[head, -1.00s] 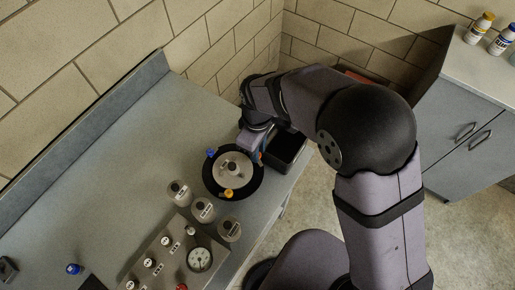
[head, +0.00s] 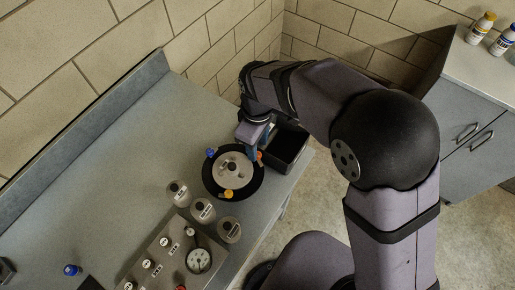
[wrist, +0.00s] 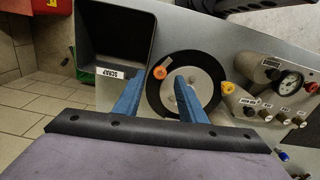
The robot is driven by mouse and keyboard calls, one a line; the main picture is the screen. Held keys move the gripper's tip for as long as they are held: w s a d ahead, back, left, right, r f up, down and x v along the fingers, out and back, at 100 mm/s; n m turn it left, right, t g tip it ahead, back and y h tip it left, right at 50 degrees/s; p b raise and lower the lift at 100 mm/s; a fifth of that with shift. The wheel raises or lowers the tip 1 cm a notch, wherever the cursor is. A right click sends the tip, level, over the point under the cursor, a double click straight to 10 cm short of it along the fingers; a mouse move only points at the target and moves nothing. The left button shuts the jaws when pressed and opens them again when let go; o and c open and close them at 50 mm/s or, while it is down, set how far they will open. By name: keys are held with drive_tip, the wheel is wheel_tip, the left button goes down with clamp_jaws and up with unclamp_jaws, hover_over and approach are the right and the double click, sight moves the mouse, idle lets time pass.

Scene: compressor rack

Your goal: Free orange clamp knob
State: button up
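The orange clamp knob (head: 260,155) sits at the edge of the round black-rimmed plate (head: 215,185), on the side toward the dark bin. In the wrist view the orange knob (wrist: 160,72) shows between my two blue fingers and beyond their tips, nearer the picture's top. My gripper (wrist: 157,84) is open with nothing between its fingers. In the head view my gripper (head: 256,146) is right beside the orange knob and partly covers it; I cannot tell whether they touch. A yellow knob (head: 228,193) and a blue knob (head: 211,152) sit elsewhere on the plate's rim.
A black bin (wrist: 83,40) labelled SCRAP stands beside the plate, close to my gripper. Several labelled cylinders (head: 203,208) and a gauge panel (head: 165,250) stand in front of the plate. The bench (head: 125,165) left of the plate is clear.

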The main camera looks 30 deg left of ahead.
drive_tip(key=shift+r+b, duration=0.55)
drive_tip(key=shift+r, duration=1.75)
drive_tip(key=shift+w+a+m, duration=0.25)
drive_tip(key=shift+a+m, duration=0.2)
drive_tip(key=shift+m, duration=0.55)
drive_tip(key=d+f+m, duration=0.1)
drive_tip(key=s+d+f+m, duration=0.1)
drive_tip(key=f, duration=0.1)
drive_tip(key=s+d+f+m, duration=0.1)
drive_tip(key=d+f, duration=0.1)
drive_tip(key=shift+s, duration=0.15)
drive_tip(key=w+d+r+m, duration=0.1)
drive_tip(key=d+m, duration=1.3)
drive_tip(key=d, duration=2)
drive_tip(key=shift+w+d+r, duration=0.2)
drive_tip(key=shift+w+d, duration=0.05)
drive_tip(key=shift+w, duration=0.3)
